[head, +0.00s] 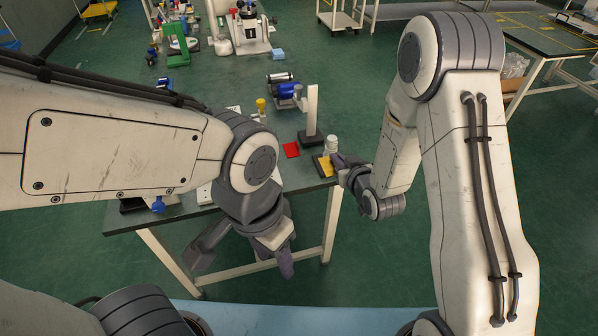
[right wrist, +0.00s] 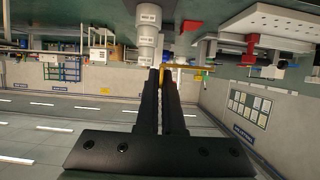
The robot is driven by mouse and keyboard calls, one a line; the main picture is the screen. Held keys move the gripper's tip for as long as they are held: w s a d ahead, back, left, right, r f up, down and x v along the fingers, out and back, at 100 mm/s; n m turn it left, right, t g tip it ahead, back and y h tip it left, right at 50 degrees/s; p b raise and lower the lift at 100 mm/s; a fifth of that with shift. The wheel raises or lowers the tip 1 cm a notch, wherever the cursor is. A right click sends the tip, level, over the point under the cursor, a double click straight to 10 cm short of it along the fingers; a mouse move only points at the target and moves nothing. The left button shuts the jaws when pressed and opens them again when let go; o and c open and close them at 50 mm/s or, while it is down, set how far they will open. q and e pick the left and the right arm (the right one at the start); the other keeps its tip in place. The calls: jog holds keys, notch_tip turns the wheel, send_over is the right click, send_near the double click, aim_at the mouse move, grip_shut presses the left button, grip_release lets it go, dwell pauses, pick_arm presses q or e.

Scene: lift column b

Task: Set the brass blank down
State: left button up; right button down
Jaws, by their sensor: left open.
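My right gripper (head: 341,162) is at the table's right front corner. Its dark fingers (right wrist: 162,75) are close together with a narrow gap. A yellow, brass-coloured piece (right wrist: 180,68) shows at their tips in the right wrist view; I take it for the brass blank, partly hidden by the fingers. In the head view a flat yellow patch (head: 325,167) lies at the same fingertips, and I cannot tell if it is the blank or a pad. My left gripper (head: 240,262) is open and empty, hanging in front of the table's front edge.
A white cylinder (head: 331,144) stands right beside the right fingertips, also close in the right wrist view (right wrist: 148,40). A white post (head: 311,110) and a blue machine (head: 287,90) stand behind.

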jog(key=shift+w+a, duration=0.1)
jog(key=p, duration=0.2)
send_over(306, 170)
notch_tip(306, 170, down, 7)
jog(key=shift+r, duration=0.1)
jog(key=shift+f, duration=0.3)
notch_tip(306, 170, down, 3)
jog(key=shift+f, duration=0.15)
jog(key=shift+f, duration=0.2)
jog(key=c, duration=1.1)
grip_release()
jog(key=shift+o, duration=0.2)
